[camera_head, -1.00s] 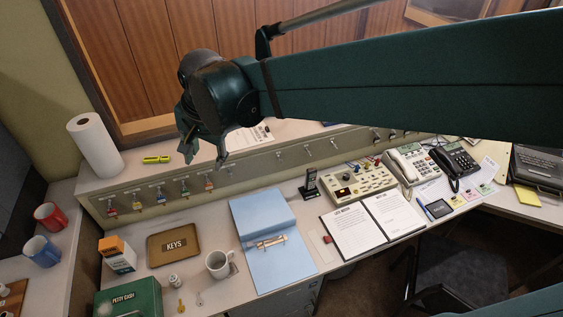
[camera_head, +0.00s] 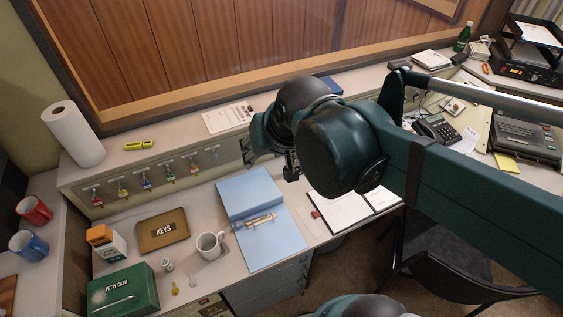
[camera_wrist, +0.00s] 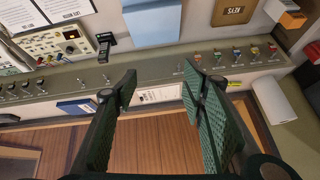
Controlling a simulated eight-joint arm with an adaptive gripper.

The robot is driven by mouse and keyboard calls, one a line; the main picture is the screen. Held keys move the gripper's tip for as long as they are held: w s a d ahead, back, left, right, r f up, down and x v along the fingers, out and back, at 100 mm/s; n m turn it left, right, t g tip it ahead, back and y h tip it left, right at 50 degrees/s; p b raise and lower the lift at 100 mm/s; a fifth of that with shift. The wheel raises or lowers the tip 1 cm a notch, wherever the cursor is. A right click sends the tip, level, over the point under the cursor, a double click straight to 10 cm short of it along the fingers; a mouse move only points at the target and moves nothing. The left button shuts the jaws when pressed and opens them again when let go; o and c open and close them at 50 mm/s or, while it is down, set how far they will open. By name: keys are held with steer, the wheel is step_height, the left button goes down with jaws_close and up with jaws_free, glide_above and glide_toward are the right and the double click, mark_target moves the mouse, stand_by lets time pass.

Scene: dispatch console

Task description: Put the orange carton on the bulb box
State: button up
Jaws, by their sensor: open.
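I cannot make out a separate bulb box with certainty. My gripper (camera_head: 291,167) is in the middle of the head view, above the back of the desk and well to the right of the carton. In the wrist view my gripper (camera_wrist: 160,88) has its two fingers spread apart with nothing between them.
A brown KEYS tray (camera_head: 163,230), a white mug (camera_head: 210,245) and the petty cash box (camera_head: 126,290) stand close to the carton. A blue folder (camera_head: 262,219) lies to their right. A paper towel roll (camera_head: 73,135) stands on the raised shelf at the left.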

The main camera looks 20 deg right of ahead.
steer(key=shift+n+t, duration=0.4)
steer(key=shift+n, duration=0.5)
steer(key=shift+s+d+f, duration=0.3)
steer(key=shift+s+d, duration=0.25)
steer(key=shift+s, duration=0.05)
steer(key=shift+s+d+f, duration=0.25)
steer(key=shift+s+d, duration=0.25)
steer(key=shift+s, duration=0.1)
steer(key=shift+s+d+f, duration=0.3)
steer(key=shift+s+d, duration=0.25)
steer(key=shift+s, duration=0.05)
